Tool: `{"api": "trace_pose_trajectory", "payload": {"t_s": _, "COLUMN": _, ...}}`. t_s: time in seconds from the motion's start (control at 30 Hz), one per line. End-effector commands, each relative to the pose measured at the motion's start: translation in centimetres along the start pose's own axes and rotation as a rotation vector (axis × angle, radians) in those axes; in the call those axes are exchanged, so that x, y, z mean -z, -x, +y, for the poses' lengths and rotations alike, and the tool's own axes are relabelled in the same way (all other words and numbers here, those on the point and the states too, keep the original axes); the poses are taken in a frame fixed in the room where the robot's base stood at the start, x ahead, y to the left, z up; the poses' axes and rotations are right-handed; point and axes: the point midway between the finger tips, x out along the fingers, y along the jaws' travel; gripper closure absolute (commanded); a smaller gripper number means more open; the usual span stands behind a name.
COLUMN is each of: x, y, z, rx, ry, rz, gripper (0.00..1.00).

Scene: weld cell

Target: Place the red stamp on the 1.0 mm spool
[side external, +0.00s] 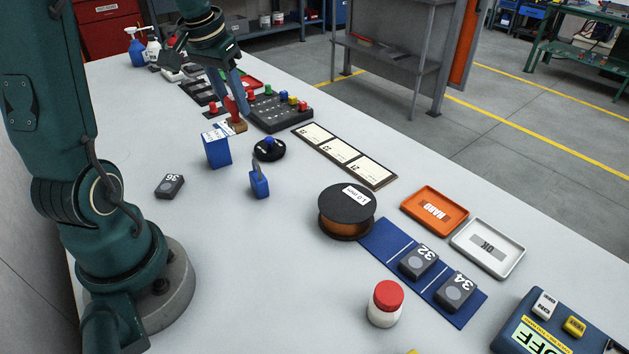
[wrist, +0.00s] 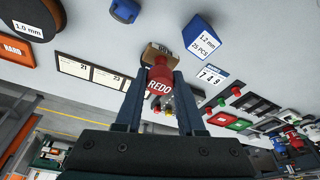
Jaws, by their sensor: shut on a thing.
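The red stamp (side external: 231,106) has a red handle and a brown block base. In the wrist view the stamp (wrist: 160,84) reads "REDO" and sits between both fingers. My gripper (side external: 238,104) is shut on its handle; whether the base touches the table I cannot tell. The spool (side external: 345,226) has a dark top flange, copper-coloured winding and a "1.0 mm" label. It stands on the table nearer the side camera, well away from my gripper. In the wrist view the spool (wrist: 20,28) is cut off at the upper left corner.
Close to the stamp are a blue box (side external: 216,150), a black round pad (side external: 269,150) and a rack with coloured knobs (side external: 280,113). An orange tray (side external: 435,207) and blue mat (side external: 375,240) flank the spool.

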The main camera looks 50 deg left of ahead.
Motion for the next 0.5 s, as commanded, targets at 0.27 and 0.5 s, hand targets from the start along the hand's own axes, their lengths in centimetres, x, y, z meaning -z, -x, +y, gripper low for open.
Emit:
{"api": "trace_pose_trajectory", "payload": {"t_s": 0.27, "x": 0.3, "y": 2.1, "z": 3.5, "rx": -0.085, "ry": -0.299, "rz": -0.025, "gripper": 1.00}}
{"api": "trace_pose_trajectory", "payload": {"t_s": 0.5, "x": 0.6, "y": 4.6, "z": 10.0, "rx": -0.184, "ry": -0.651, "rz": -0.009, "gripper": 1.00}}
